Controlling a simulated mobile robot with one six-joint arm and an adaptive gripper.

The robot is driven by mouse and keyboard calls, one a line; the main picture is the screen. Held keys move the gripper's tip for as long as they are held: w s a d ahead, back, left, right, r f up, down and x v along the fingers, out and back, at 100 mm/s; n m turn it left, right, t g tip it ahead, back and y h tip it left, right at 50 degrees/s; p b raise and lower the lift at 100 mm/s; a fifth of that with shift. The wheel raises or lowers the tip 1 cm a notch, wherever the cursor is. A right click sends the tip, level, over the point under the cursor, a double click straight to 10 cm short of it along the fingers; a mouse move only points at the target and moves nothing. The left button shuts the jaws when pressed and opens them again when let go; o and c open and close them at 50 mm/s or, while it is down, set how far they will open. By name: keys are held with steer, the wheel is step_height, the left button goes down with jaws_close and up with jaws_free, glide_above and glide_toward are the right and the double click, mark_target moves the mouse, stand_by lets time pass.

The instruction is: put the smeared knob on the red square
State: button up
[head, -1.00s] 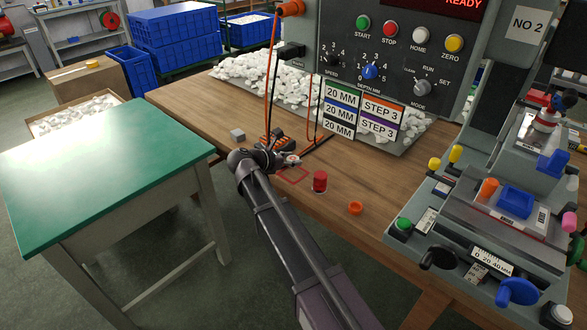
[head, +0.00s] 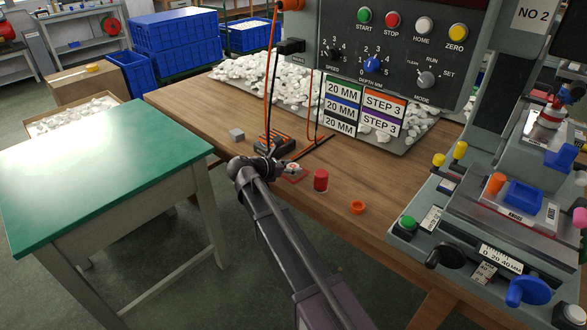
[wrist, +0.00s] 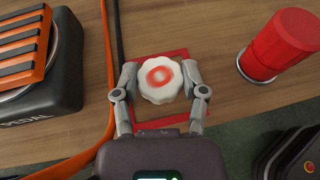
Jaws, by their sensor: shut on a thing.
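The smeared knob (wrist: 160,79) is white with a scalloped edge and a blurred red ring on top. In the wrist view it sits between the two fingertips of my gripper (wrist: 160,85), which is shut on it. The red square (wrist: 175,55) is an outline on the wooden bench, and the knob appears over its inside; I cannot tell whether the knob touches the wood. In the head view the knob (head: 292,168) shows at the end of my gripper (head: 285,169), over the square (head: 296,179), which is partly hidden.
A red cylinder (head: 320,181) stands just right of the square, with an orange ring (head: 357,207) beyond it. A black and orange pedal (wrist: 40,60) and an orange cable (wrist: 95,120) lie to the left.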

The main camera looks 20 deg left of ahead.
steer(key=shift+f, duration=0.15)
steer(key=o, duration=0.8)
steer(key=shift+s+a+r, duration=0.1)
steer(key=shift+s+r, duration=0.05)
steer(key=shift+r, duration=0.1)
steer(key=shift+s+a+r+p, duration=0.2)
steer(key=shift+s+p, duration=0.1)
steer(key=shift+p+v, duration=2)
steer(key=shift+v, duration=3.45)
steer(key=shift+f, duration=0.1)
